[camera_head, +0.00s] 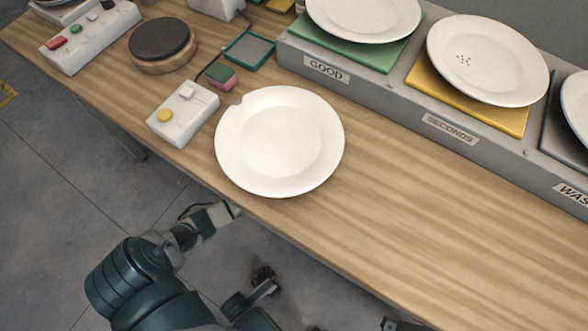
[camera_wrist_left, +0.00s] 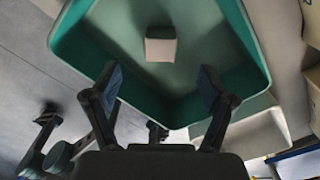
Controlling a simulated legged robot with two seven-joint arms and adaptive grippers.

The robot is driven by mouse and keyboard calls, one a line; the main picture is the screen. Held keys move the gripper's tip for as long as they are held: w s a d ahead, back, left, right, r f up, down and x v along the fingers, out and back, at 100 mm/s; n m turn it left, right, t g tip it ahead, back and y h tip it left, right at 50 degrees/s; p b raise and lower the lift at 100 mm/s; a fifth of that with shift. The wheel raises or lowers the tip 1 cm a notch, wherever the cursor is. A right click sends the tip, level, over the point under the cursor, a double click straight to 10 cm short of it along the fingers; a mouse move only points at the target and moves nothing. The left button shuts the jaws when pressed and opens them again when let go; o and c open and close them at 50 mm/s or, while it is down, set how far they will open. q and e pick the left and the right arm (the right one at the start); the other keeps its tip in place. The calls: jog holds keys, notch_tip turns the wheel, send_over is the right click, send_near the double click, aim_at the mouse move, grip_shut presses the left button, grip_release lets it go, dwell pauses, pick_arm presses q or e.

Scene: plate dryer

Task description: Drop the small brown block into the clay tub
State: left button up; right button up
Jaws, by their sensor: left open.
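My left gripper (camera_wrist_left: 158,82) is open in the left wrist view, its two dark fingers apart with nothing between them. Beyond the fingertips is a teal-walled open tub (camera_wrist_left: 72,38). A small block (camera_wrist_left: 160,50), pale on one face and brownish grey on the other, sits inside it, clear of both fingers. In the head view my left arm comes up from the lower left, below the table's front edge; the fingers cannot be made out there. I cannot identify a clay-coloured tub in either view.
In the head view a white plate (camera_head: 280,141) lies near the front edge of the wooden table (camera_head: 420,230). A button box (camera_head: 183,113) is left of it. A grey rack (camera_head: 390,100) with plates lines the back. The table's right front is clear. A pale container (camera_wrist_left: 250,132) adjoins the teal tub.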

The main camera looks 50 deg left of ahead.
pick_arm(q)
notch_tip(320, 180, up, 8)
jog(key=shift+a+r, duration=0.25)
dwell(0.4)
